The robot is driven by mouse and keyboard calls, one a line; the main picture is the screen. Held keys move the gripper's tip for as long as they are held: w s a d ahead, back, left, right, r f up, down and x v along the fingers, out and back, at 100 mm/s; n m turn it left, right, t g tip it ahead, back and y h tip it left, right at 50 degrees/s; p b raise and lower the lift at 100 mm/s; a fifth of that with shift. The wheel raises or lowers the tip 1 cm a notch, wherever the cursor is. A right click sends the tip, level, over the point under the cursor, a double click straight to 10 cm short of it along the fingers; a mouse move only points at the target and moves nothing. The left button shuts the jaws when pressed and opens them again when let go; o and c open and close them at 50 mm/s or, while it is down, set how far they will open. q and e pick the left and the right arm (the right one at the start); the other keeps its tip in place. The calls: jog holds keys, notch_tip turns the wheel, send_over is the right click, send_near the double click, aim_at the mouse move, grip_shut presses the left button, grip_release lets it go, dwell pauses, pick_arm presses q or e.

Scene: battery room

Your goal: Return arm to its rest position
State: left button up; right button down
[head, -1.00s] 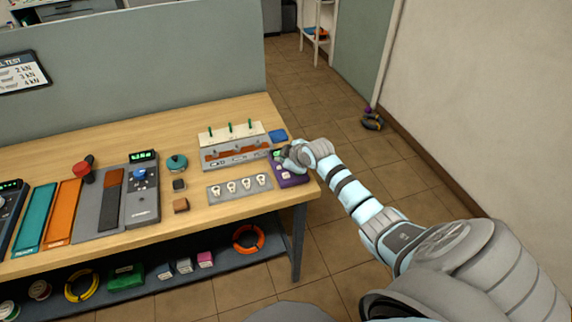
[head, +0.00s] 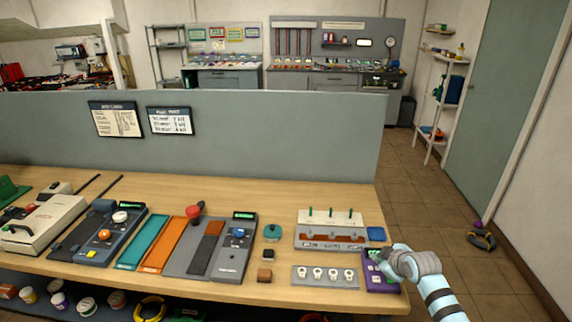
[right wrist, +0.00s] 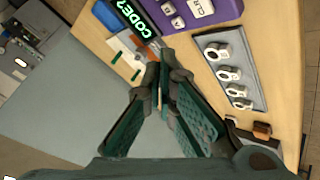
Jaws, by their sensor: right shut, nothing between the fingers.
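My right arm comes in from the lower right in the head view. Its gripper (head: 377,256) is over the far end of the purple keypad (head: 383,284) at the table's right end. In the right wrist view the dark fingers (right wrist: 163,62) are together with nothing between them. The purple keypad (right wrist: 222,32) lies just beyond them there, with a green-lit "CODE?" display (right wrist: 137,18) and light keys, one marked CLR. I cannot tell whether the fingertips touch it. My left gripper is in neither view.
A grey plate (head: 325,277) with several white rings lies left of the keypad. Behind it stands a rack (head: 331,234) with green pegs, beside a blue pad (head: 376,234). A grey partition (head: 240,135) closes the table's back. Open floor (head: 425,190) lies to the right.

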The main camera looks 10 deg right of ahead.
jog(key=shift+g, duration=0.5)
jog(key=s+a+f, duration=0.1)
jog(key=a, duration=0.1)
jog(key=s+a+f, duration=0.2)
jog(key=shift+s, duration=0.25)
jog(key=s+a+f+m+g, duration=0.1)
jog(key=s+a+f, duration=0.15)
jog(key=s, duration=0.25)
jog(key=s+a+f+g, duration=0.1)
jog(key=s+a, duration=0.3)
jog(key=s+a+r+m+g, duration=0.1)
jog(key=s+a+m, duration=0.2)
jog(key=s, duration=0.8)
jog(key=s+a+r+m+g, duration=0.15)
jog(key=s+a, duration=0.25)
jog(key=s, duration=0.6)
jog(key=s+d+f+m+g+b, duration=0.1)
jog(key=s+f+b, duration=0.1)
jog(key=f, duration=1.1)
jog(key=s+d+f+g+b, duration=0.1)
jog(key=s+d+f, duration=0.1)
jog(key=f, duration=1)
jog(key=s+f+b, duration=0.2)
jog(key=s+f, duration=1)
jog(key=shift+s+f, duration=0.15)
jog(key=shift+s, duration=0.15)
